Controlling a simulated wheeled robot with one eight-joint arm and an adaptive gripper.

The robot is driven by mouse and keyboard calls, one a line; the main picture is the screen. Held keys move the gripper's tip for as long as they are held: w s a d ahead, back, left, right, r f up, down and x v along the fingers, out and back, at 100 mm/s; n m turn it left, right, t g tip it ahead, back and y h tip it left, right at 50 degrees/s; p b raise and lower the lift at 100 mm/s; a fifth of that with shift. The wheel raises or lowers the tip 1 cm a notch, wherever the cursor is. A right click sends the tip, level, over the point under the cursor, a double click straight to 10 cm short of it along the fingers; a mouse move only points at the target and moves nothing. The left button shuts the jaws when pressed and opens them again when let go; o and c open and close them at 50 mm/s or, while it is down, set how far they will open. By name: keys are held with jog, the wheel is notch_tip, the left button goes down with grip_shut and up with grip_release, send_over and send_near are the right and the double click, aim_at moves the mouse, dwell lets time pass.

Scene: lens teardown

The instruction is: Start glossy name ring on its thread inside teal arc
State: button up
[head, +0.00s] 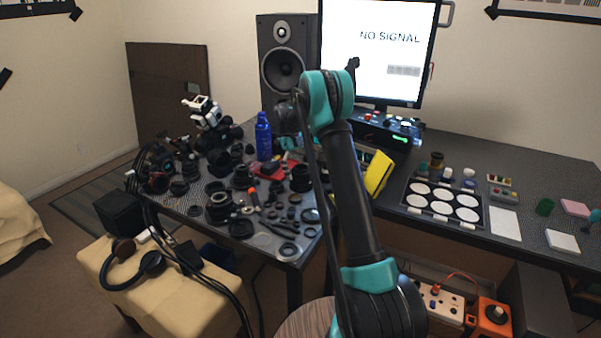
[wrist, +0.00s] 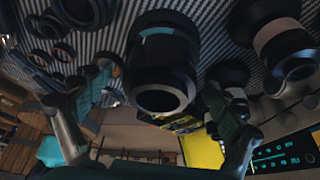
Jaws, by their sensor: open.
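In the wrist view, a black lens barrel (wrist: 162,55) stands on the striped mat, with its dark round opening facing the camera. A short teal arc (wrist: 157,32) shows on its upper side. My gripper (wrist: 157,88) is open, with one finger to the left of this barrel and one to the right; I see no clear contact. I cannot pick out the glossy name ring with certainty among the similar dark rings. In the head view my arm crosses the middle of the picture, and the gripper is not clearly seen there.
Several dark lens parts and rings crowd the left table (head: 262,243). A silver-banded lens (wrist: 283,45) stands right of the barrel. The right desk holds a tray of white discs (head: 443,203).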

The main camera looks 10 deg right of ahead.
jog(key=v, duration=1.1)
jog(key=s+d+r+n+t+y, duration=0.1)
jog(key=s+d+r+n+t, duration=0.15)
jog(key=s+n, duration=0.6)
jog(key=s+d+f+n+t, duration=0.1)
jog(key=s+f+n, duration=0.2)
jog(key=s+n, duration=0.4)
jog(key=s+d+f+n+t+y, duration=0.1)
jog(key=s+f+n, duration=0.3)
jog(key=s, duration=1.3)
jog(key=s+d+f+n+t, duration=0.2)
jog(key=s+f+n+t, duration=0.1)
jog(key=s+n, duration=0.7)
jog(key=s+f, duration=0.1)
jog(key=s, duration=0.1)
jog(key=shift+s+y, duration=0.3)
jog(key=shift+s, duration=0.1)
